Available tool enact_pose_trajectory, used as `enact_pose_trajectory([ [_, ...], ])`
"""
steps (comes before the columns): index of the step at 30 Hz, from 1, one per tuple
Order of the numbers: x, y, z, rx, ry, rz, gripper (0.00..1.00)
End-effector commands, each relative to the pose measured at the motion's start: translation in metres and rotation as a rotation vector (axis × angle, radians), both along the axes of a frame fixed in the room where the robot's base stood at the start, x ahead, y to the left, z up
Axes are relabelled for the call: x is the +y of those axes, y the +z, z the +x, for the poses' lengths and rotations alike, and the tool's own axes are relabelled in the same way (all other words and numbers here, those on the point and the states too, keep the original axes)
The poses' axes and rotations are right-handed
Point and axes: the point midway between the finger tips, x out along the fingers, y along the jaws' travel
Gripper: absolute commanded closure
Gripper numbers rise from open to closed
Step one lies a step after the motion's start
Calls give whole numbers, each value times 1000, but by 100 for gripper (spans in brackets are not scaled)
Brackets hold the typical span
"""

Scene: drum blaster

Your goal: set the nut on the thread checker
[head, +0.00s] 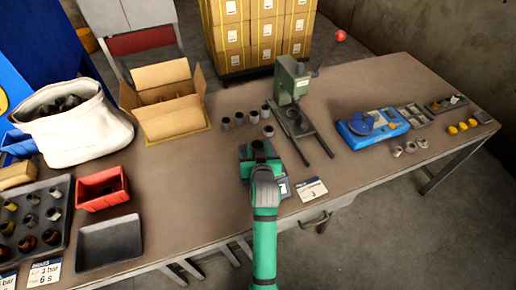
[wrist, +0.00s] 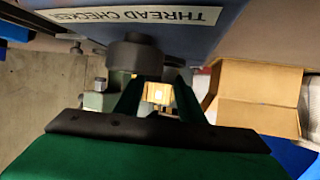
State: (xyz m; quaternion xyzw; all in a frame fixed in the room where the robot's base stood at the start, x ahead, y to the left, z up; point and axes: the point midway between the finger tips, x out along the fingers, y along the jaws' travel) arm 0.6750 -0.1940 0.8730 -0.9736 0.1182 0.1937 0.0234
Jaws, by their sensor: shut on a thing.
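The nut (wrist: 137,53) is a dark round piece at the tips of my gripper (wrist: 157,88) in the wrist view. The two dark fingers are shut on it. The grey-blue thread checker (wrist: 232,22) shows behind the nut, with its white lettered label upside down. I cannot tell whether the nut touches the checker. In the head view my green gripper (head: 258,160) is over the front middle of the table. It hides the nut and most of the checker there; a pale label edge (head: 284,188) shows beside it.
A green press (head: 291,82) stands behind my gripper, with several grey cylinders (head: 253,117) to its left. A blue device (head: 372,127) is to the right. A red bin (head: 101,188), a dark tray (head: 109,243) and an open carton (head: 168,108) are to the left.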

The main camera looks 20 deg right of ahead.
Motion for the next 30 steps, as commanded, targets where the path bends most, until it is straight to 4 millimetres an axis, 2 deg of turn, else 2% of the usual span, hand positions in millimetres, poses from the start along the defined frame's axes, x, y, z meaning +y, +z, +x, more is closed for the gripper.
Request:
enact_pose_trajectory([
  [16,-1,0,0,-1,0,0,93],
  [30,-1,-8,0,-1,0,0,93],
])
